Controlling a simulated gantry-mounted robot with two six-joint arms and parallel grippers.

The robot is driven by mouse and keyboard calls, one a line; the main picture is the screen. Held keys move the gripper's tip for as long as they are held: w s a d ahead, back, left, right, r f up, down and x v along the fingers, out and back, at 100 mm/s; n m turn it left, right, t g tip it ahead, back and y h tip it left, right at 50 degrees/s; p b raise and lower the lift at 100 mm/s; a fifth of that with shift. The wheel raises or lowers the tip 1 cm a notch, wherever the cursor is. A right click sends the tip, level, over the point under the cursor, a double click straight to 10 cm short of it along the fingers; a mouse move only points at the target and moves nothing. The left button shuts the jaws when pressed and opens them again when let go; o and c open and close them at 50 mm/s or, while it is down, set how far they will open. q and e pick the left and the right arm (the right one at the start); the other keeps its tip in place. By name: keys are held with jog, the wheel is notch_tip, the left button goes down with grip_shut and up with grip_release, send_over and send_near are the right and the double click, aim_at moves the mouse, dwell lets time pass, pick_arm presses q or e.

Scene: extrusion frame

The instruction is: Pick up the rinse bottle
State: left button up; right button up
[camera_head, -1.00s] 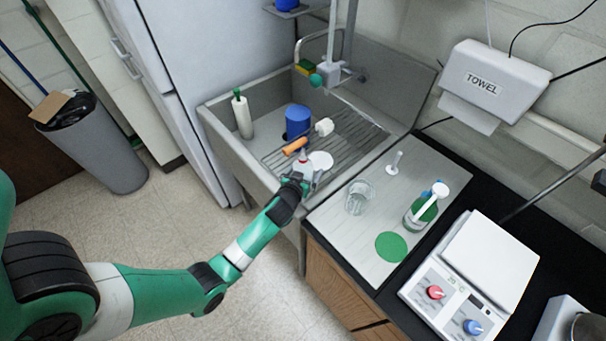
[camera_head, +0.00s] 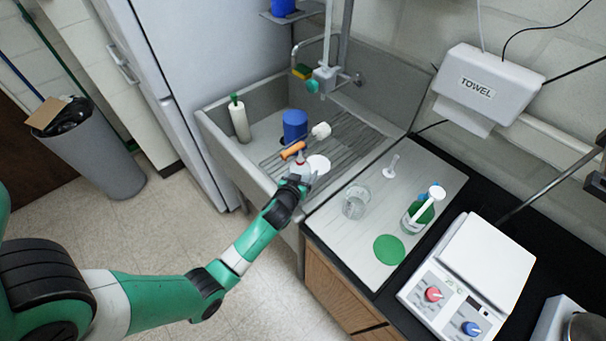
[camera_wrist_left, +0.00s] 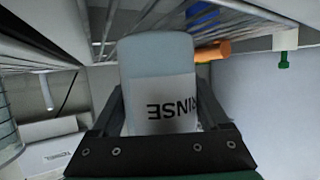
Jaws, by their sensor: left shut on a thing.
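The rinse bottle (camera_wrist_left: 158,75) is pale and translucent with a white label reading RINSE, upside down in the left wrist view. It stands between the two dark fingers of my left gripper (camera_wrist_left: 160,120), which is shut on it. In the head view my left gripper (camera_head: 300,178) is at the front right edge of the sink. My right gripper is not in view.
The sink (camera_head: 222,152) holds a wire rack (camera_head: 350,140), a blue cylinder (camera_head: 295,125), an orange-handled tool (camera_head: 292,150) and a white bottle (camera_head: 240,120). A beaker (camera_head: 356,200) and a green-filled bottle (camera_head: 418,213) stand on the board to the right.

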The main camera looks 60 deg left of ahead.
pick_arm(q)
jog(key=s+d+r+p, duration=0.1)
jog(key=r, duration=0.2)
jog(key=s+d+r+p, duration=0.1)
jog(key=d+r, duration=0.1)
jog(key=d+r+p, duration=0.1)
jog(key=r, duration=0.2)
jog(key=shift+s+d+r, duration=0.3)
jog(key=shift+s+r, duration=0.05)
jog(key=shift+s, duration=0.05)
jog(key=shift+s+d+r, duration=0.15)
jog(key=shift+s+d, duration=0.2)
jog(key=shift+d, duration=0.25)
jog(key=shift+s+d+r, duration=0.15)
jog(key=shift+s+d, duration=0.15)
jog(key=shift+d, duration=0.25)
jog(key=p, duration=0.5)
send_near(303, 166)
jog(key=w+d, duration=0.1)
jog(key=shift+s+d+f, duration=0.1)
jog(key=shift+d, duration=0.25)
